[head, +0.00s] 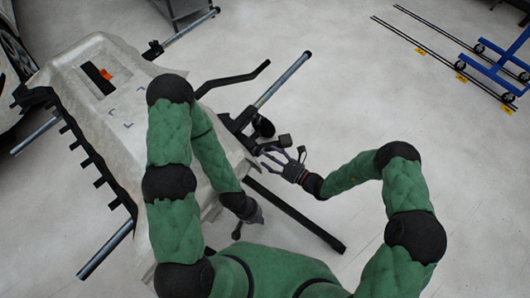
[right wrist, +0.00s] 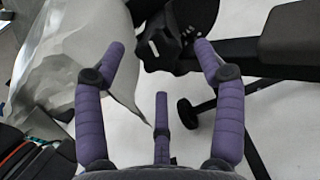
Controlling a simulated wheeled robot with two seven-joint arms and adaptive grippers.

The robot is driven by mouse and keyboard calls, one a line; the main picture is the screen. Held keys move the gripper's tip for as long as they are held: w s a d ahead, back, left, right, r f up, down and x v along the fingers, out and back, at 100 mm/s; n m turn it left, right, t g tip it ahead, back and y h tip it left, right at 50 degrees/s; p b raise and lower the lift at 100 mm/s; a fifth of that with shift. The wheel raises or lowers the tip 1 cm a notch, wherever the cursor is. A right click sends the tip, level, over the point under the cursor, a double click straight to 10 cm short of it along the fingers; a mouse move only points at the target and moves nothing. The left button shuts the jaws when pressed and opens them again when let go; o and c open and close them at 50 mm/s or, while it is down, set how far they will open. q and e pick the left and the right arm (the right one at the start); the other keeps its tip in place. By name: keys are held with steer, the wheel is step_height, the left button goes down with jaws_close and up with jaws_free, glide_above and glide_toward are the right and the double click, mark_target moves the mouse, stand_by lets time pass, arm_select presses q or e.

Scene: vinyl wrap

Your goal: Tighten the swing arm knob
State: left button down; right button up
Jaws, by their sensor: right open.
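A black lobed knob (right wrist: 157,50) shows in the right wrist view at the top middle, by a dark arm of the stand. My right gripper (right wrist: 160,62) has its purple fingers spread, with the knob ahead between the fingertips; I see no clear contact. In the head view my right gripper (head: 272,158) is open beside the black fittings (head: 263,126) at the panel's right edge. Which fitting there is the knob I cannot tell. My left gripper (head: 251,212) is low by the panel's near edge; its fingers are too small and dark to judge.
A large pale wrapped panel (head: 70,75) lies on a stand with metal tubes (head: 283,79) and dark bars (head: 300,215). A smaller black knob (right wrist: 187,112) is on a rod below the lobed one. A blue wheeled frame (head: 500,75) stands far right.

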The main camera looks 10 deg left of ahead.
steer(key=v, duration=0.9)
steer(key=shift+d, duration=0.2)
